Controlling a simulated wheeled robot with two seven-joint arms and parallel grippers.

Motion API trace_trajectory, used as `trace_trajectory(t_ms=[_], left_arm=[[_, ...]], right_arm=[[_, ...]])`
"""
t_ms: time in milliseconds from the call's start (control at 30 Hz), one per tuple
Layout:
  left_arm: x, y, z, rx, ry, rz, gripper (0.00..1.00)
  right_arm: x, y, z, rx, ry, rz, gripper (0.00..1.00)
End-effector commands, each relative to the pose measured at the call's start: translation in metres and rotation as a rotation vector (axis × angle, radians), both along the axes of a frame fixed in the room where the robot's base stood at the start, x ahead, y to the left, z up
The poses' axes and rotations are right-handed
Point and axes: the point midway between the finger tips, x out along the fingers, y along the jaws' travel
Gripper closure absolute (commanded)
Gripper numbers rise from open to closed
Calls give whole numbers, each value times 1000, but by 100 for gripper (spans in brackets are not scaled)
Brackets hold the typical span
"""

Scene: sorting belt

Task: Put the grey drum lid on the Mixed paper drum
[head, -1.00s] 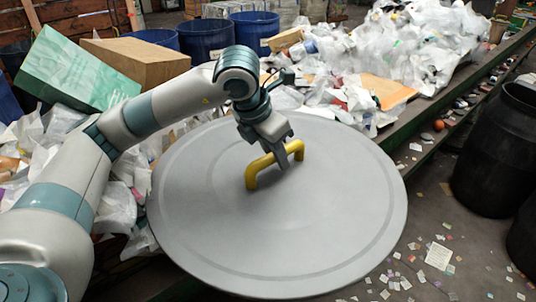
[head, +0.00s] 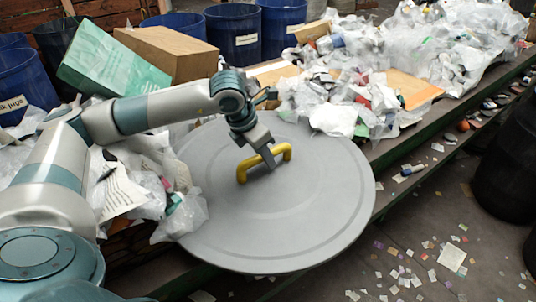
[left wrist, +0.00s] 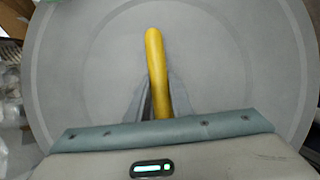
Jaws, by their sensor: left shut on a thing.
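The grey drum lid (head: 290,225) is a wide round disc with a yellow bar handle (head: 243,173), in the middle of the head view. My left gripper (head: 268,161) is shut on the handle, which rises between its fingers in the left wrist view (left wrist: 155,60). The lid looks roughly level and covers part of the belt's near edge. Whether it touches anything below is hidden. Blue drums stand at the back and left; one (head: 20,85) has a label ending in "jugs". I cannot read a "Mixed paper" label on any drum. My right gripper is not in view.
White bags and waste (head: 410,60) heap on the belt behind the lid. Crumpled paper and film (head: 140,185) lie close to its left. A brown box (head: 165,55) and a green box (head: 105,65) stand behind my arm. Dark drums (head: 508,165) stand right. Scraps litter the floor.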

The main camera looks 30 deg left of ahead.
Motion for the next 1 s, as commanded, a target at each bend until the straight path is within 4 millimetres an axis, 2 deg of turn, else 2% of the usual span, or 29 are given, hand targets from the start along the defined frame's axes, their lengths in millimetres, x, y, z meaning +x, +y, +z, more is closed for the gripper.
trace_trajectory(t_ms=[233, 533, 667, 967, 1000], left_arm=[[1, 0, -1, -2, -4, 1, 100], [1, 0, -30, -2, -2, 1, 100], [1, 0, -37, -1, -4, 0, 100], [1, 0, -39, -1, -5, 0, 100], [0, 0, -41, 0, 0, 0, 78]], right_arm=[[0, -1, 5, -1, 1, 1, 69], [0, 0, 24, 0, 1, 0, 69], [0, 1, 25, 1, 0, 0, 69], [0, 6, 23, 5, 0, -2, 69], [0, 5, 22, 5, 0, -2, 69]])
